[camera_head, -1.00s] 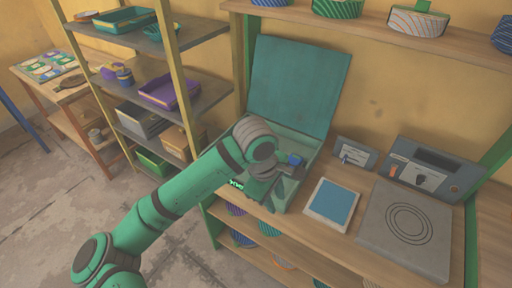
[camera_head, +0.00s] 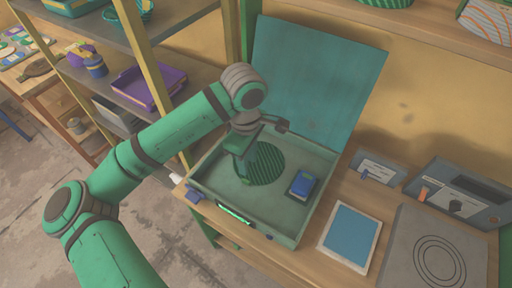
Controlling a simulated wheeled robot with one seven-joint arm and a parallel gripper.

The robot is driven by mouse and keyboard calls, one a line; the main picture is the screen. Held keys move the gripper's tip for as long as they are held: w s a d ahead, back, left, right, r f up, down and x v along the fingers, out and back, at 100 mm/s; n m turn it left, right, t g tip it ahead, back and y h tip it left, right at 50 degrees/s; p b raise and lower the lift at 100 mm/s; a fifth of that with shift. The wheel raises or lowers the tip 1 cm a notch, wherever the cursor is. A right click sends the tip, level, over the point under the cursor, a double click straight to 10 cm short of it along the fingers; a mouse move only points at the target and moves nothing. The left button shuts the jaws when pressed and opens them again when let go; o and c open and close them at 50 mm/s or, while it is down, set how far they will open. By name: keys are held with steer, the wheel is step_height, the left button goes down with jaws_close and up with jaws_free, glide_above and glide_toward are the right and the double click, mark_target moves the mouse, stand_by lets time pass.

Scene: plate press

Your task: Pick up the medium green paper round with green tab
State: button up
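A dark green striped paper round (camera_head: 266,166) lies in the open green case (camera_head: 205,185), toward the back left of its floor. My gripper (camera_head: 243,158) hangs over the round's left side and hides part of it. I cannot make out the green tab. I cannot tell whether the gripper touches the round, or how far apart its fingers are.
A blue block (camera_head: 302,185) lies in the case to the right of the round. The raised lid (camera_head: 315,85) stands behind. To the right are a blue-topped pad (camera_head: 350,235), a grey plate (camera_head: 435,250) and a control box (camera_head: 460,195). A shelf with a purple tray (camera_head: 147,88) is left.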

glide_above(247, 181)
step_height(247, 181, down, 5)
steer(key=shift+d+f, duration=0.1)
steer(key=shift+f, duration=2.75)
jaws_close()
